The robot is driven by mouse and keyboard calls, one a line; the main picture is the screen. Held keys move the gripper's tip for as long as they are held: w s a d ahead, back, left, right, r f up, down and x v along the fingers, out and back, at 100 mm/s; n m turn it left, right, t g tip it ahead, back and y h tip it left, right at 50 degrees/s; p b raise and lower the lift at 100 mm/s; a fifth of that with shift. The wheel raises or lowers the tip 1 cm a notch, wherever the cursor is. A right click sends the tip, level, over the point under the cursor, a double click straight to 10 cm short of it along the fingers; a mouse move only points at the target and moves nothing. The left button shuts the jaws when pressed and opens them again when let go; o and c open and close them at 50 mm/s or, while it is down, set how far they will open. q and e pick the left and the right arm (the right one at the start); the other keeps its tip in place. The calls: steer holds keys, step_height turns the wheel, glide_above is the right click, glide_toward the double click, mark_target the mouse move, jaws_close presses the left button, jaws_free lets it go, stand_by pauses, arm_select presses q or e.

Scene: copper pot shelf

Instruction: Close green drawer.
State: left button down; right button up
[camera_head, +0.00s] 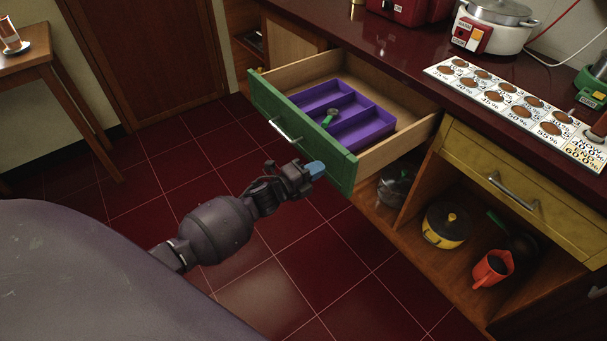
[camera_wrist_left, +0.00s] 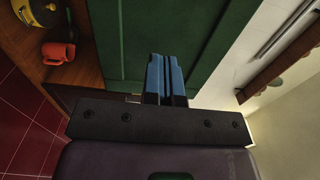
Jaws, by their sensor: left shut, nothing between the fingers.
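The green drawer (camera_head: 300,135) stands pulled out from the counter, with a silver handle (camera_head: 284,130) on its front. Inside it is a purple divided tray (camera_head: 343,112) with a small green-handled item (camera_head: 331,116). My left gripper (camera_head: 316,169) is shut and empty, with its blue fingertips at the right part of the drawer front. In the left wrist view the blue fingers (camera_wrist_left: 165,72) are together and point at the green front (camera_wrist_left: 208,55). I cannot tell whether they touch it. My right gripper is not in view.
A yellow drawer (camera_head: 515,190) is shut to the right. The open shelf below holds a yellow pot (camera_head: 446,226) and an orange jug (camera_head: 493,268). The red countertop (camera_head: 400,60) carries a white cooker (camera_head: 494,28) and a card (camera_head: 520,108). Tiled floor (camera_head: 265,295) is clear.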

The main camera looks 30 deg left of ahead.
arm_select(q)
steer(key=shift+x, duration=0.8)
